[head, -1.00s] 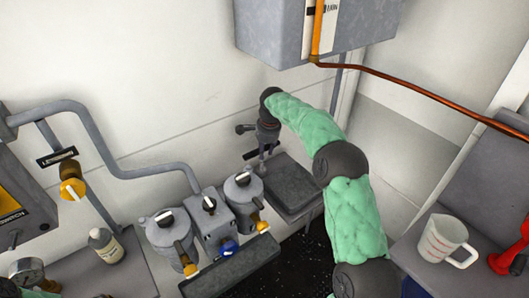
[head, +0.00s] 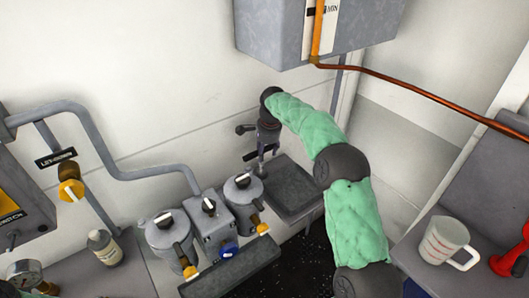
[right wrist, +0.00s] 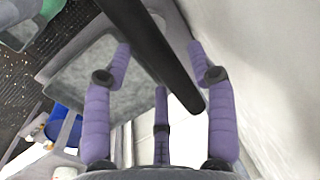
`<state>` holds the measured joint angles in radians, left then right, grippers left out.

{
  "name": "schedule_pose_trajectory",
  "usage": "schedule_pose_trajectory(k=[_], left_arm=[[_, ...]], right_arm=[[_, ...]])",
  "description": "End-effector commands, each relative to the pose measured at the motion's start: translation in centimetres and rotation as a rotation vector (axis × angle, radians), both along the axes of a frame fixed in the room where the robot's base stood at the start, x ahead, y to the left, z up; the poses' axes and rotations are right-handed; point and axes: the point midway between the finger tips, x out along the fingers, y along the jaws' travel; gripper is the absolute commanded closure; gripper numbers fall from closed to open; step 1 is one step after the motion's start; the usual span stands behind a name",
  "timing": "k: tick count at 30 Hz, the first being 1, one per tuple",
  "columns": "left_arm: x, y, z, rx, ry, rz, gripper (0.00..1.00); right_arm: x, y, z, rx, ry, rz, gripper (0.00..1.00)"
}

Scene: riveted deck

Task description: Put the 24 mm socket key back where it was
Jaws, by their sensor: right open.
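The socket key looks to be the dark bar (right wrist: 150,50) that runs between the fingers in the right wrist view. In the head view a short dark end (head: 244,129) sticks out to the left of my right gripper, close to the wall; the rest of it is hidden by the gripper. My right gripper (head: 265,158) points down at the wall, above a grey tray. Its purple fingers (right wrist: 162,75) are spread on both sides of the bar. I cannot tell how the bar is held at the wall. My left gripper is out of view.
A dark label (head: 250,155) is on the wall by the gripper. The grey tray (head: 290,198) lies below. Grey canisters (head: 168,235) with valves stand to the left. A grey box (head: 290,25) hangs above, and a white jug (head: 443,240) stands at right.

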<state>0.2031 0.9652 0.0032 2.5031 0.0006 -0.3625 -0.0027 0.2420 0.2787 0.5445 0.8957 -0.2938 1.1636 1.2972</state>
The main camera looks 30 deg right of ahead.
Motion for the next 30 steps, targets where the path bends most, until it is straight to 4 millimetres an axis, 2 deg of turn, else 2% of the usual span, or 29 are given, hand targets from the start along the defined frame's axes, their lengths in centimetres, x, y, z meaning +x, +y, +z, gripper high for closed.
schedule_pose_trajectory(k=[1, 6, 10, 30], left_arm=[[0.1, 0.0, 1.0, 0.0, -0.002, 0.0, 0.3], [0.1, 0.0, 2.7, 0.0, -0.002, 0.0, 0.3], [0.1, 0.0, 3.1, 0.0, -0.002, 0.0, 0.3], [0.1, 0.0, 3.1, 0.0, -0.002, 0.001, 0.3]], right_arm=[[-0.1, -0.1, 1.9, -0.002, -0.007, -0.002, 0.43], [-0.4, -1.1, 4.6, -0.002, -0.005, -0.002, 0.43], [-0.7, -1.1, 6.0, -0.002, -0.005, 0.0, 0.43], [-0.8, -1.2, 6.4, -0.001, -0.004, -0.001, 0.43]])
